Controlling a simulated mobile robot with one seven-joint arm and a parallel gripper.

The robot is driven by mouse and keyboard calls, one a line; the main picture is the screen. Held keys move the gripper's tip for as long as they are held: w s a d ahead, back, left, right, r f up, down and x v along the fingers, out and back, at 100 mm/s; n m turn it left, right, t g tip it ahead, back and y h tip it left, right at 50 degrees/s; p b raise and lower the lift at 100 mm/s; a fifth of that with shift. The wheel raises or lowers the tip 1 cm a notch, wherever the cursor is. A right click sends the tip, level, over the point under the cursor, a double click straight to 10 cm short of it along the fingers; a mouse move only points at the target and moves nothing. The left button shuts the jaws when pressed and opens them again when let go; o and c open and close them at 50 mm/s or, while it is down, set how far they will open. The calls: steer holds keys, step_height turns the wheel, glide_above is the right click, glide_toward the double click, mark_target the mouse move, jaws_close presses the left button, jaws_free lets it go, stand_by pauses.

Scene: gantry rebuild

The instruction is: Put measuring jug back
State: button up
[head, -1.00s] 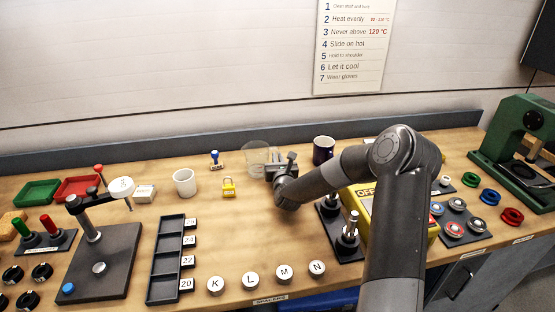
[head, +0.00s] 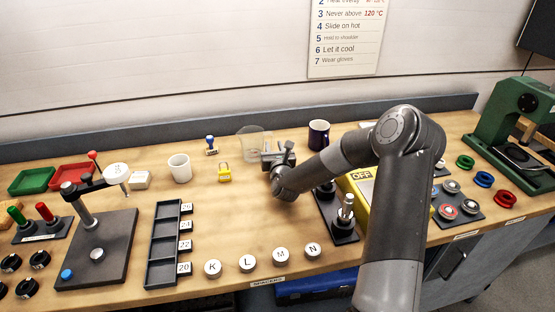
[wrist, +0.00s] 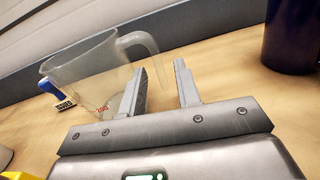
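The measuring jug (head: 250,143) is clear and stands on the bench near the back wall. In the wrist view the jug (wrist: 88,76) is left of my fingers, with red marks on its side and its handle (wrist: 146,48) pointing right. My gripper (head: 280,156) is just right of the jug in the head view. The left finger overlaps the jug's lower right side in the picture. The handle is above and beyond that finger; I cannot tell whether they touch.
A dark blue mug (head: 319,133) stands right of my gripper. A blue-handled stamp (head: 211,146), yellow padlock (head: 224,173) and white cup (head: 179,168) are to the left. A yellow box marked OFF (head: 362,190) is under my arm.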

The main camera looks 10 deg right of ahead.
steer(key=s, duration=0.8)
steer(key=shift+a, duration=0.1)
steer(key=shift+s+a, duration=0.1)
steer(key=shift+s, duration=0.4)
steer(key=s+a+n+g+y, duration=0.1)
steer(key=n, duration=0.2)
steer(key=a+r+n+g, duration=0.1)
steer(key=n, duration=0.3)
steer(key=s+a+n+g+y, duration=0.1)
steer(key=a+n, duration=0.1)
steer(key=n, duration=0.1)
steer(key=shift+s+r+n+y, duration=0.3)
steer(key=shift+r+n, duration=0.05)
steer(key=shift+n, duration=0.05)
steer(key=s+r+n+g, duration=0.3)
steer(key=s+r+n, duration=0.2)
steer(key=s+n, duration=0.3)
steer(key=s+d+r+n+g+h, duration=0.1)
steer(key=s+r+n+g, duration=0.2)
steer(key=s+n, duration=0.6)
steer(key=s+d+r+n+g+h, duration=0.1)
steer(key=s+r+n+g, duration=0.2)
steer(key=s, duration=1.6)
step_height(320, 180, up, 4)
steer(key=n, duration=0.6)
steer(key=shift+d, duration=0.25)
